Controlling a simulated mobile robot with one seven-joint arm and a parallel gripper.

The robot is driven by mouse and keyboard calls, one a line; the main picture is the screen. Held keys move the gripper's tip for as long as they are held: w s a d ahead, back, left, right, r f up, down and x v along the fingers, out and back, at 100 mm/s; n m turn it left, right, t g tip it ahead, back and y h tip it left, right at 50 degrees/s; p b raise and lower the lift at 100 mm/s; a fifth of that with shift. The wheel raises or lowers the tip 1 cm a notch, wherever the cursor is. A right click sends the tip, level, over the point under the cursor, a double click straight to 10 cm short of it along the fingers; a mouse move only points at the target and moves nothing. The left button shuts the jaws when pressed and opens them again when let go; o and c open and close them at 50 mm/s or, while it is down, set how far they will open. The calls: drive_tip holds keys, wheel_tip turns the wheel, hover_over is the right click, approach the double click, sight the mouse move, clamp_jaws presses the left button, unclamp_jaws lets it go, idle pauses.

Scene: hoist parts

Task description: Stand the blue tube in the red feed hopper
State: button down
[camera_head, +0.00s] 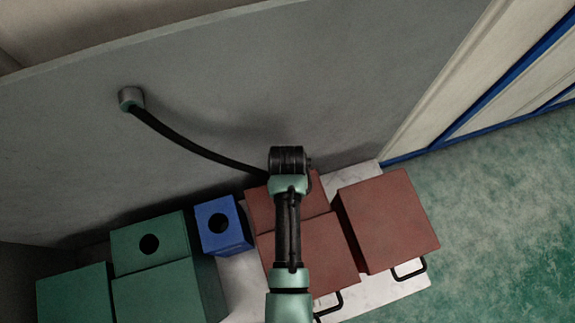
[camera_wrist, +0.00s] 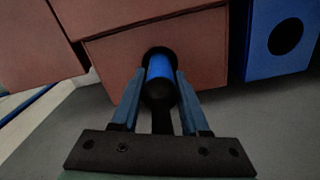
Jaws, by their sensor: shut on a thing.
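The blue tube (camera_wrist: 160,68) is between the two fingers of my gripper (camera_wrist: 164,80) in the wrist view. My gripper is shut on it. A black rounded part (camera_wrist: 158,92) shows at the tube's near end. The red feed hopper (camera_wrist: 110,62) is a red-brown box with a dark round opening, and the tube's far end lines up with that opening. I cannot tell how deep the tube reaches into it. In the head view the red hopper (camera_head: 262,212) is partly covered by my arm, which hides its opening, the tube and the fingers.
A black hose (camera_head: 190,150) runs from a wall fitting (camera_head: 131,98) to behind my wrist. Left of the red hopper stand a blue box (camera_head: 238,238) and a green box (camera_head: 172,232), each with a round hole. Another red box (camera_head: 388,215) stands right. The grey wall is close behind.

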drive_tip(key=shift+f, duration=0.7)
idle(0.8)
drive_tip(key=shift+c, duration=1.6)
unclamp_jaws()
